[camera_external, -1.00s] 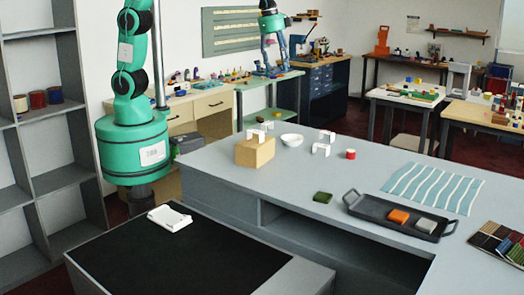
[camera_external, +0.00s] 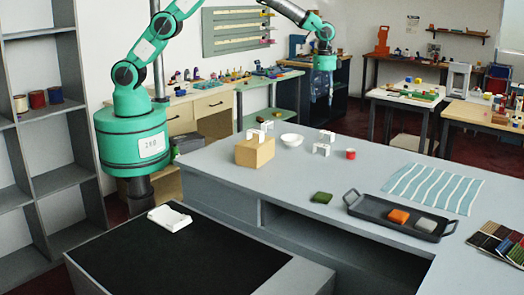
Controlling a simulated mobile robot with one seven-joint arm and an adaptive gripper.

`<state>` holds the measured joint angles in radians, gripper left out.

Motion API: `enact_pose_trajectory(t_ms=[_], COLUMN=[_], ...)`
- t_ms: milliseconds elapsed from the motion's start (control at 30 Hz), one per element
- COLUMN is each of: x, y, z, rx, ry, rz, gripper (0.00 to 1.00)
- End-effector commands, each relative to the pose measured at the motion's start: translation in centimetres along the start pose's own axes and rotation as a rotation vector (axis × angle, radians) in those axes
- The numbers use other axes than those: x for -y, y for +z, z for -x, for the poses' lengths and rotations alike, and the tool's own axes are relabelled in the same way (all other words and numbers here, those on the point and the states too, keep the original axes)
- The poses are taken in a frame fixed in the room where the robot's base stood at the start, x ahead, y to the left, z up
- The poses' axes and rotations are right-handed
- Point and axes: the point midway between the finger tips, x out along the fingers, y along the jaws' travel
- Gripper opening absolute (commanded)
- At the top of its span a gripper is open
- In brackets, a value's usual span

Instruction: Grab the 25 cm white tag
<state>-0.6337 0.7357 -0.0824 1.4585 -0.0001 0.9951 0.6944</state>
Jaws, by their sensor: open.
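Several small white bracket-shaped pieces stand on the grey counter. One white piece (camera_external: 255,134) is on or at the tan block (camera_external: 254,152), and another white piece (camera_external: 267,125) shows just behind it. Two more stand right of the bowl: a farther white piece (camera_external: 327,136) and a nearer white piece (camera_external: 321,149). I cannot tell which is the 25 cm tag, as no marking is legible. My gripper (camera_external: 322,97) is open and empty, pointing down. In the picture it hangs above the right pair, clear of them. Its fingers are hard to make out against the dark cabinet.
A white bowl (camera_external: 292,140) and a red cup (camera_external: 350,154) stand near the white pieces. A green block (camera_external: 322,198), a dark tray (camera_external: 372,212) with an orange block (camera_external: 398,216) and a grey block (camera_external: 425,225), and a striped cloth (camera_external: 432,187) lie farther right.

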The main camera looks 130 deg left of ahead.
Motion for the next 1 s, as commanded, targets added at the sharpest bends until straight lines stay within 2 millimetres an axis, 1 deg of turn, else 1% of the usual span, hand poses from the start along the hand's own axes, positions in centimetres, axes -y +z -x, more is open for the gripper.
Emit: enact_pose_trajectory(t_ms=[33, 100, 200, 300, 433, 767, 867, 1000], x=[1.2, 2.3, 3.6, 4.4, 4.7, 4.7, 4.6, 4.6], y=[0.2, 0.4, 0.7, 0.9, 1.0, 1.0, 1.0, 1.1], z=[-1.1, -2.3, -3.7, -4.5, -5.0, -5.0, -5.4, -6.7], rx=[0.007, 0.014, 0.021, 0.024, 0.027, 0.027, 0.027, 0.028], ry=[0.005, 0.011, 0.017, 0.02, 0.022, 0.022, 0.023, 0.024], rz=[0.002, 0.001, -0.002, -0.003, -0.004, -0.004, -0.004, -0.004], gripper=[0.59, 0.59, 0.59, 0.59, 0.59, 0.59, 0.59, 0.59])
